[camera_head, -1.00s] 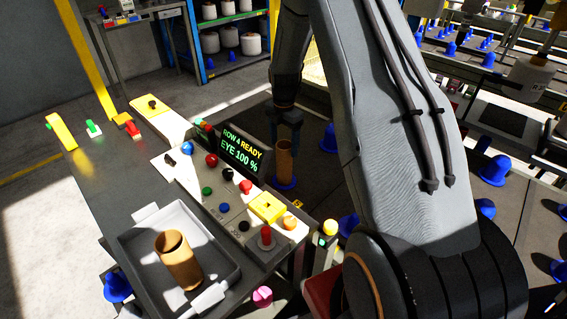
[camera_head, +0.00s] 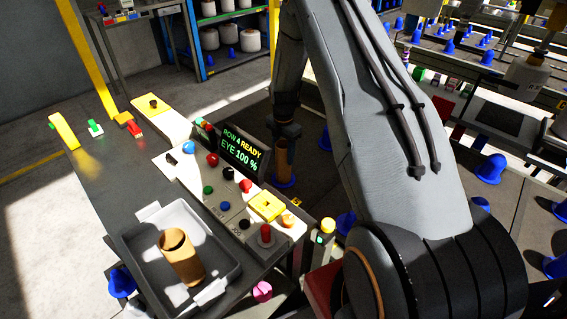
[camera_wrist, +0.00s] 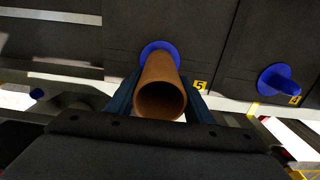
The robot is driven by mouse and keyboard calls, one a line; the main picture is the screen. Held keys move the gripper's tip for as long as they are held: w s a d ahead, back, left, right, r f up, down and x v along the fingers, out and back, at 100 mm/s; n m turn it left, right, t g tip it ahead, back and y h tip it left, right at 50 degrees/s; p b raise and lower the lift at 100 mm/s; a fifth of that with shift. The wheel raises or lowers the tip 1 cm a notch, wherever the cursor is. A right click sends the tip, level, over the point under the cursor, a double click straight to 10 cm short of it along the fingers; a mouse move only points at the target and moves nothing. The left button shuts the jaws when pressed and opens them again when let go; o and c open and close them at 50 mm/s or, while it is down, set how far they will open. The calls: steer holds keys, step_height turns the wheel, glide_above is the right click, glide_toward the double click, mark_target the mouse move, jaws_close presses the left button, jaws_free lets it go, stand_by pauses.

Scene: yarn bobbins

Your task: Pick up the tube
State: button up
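A brown hollow tube (camera_head: 284,158) stands upright on a blue peg (camera_head: 284,182) beyond the console. In the wrist view the tube (camera_wrist: 160,90) has its open end towards the camera, with the blue peg flange (camera_wrist: 159,49) behind it and a yellow label "5" beside it. My gripper (camera_head: 285,142) is over the tube's upper part and hides its top in the head view. In the wrist view my gripper (camera_wrist: 162,88) has one dark blue finger on each side of the tube. The fingers look open; any contact is unclear.
A second brown tube (camera_head: 181,258) stands in a grey tray (camera_head: 228,262) at the lower left. A button console with a display (camera_head: 240,152) is left of my arm. Another blue peg (camera_wrist: 280,80), empty, is at position 4. Several blue pegs are at the right.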

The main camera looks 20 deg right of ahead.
steer(key=c, duration=0.3)
steer(key=shift+r, duration=0.1)
step_height(320, 180, up, 10)
steer(key=b, duration=0.3)
stand_by(0.3)
stand_by(0.4)
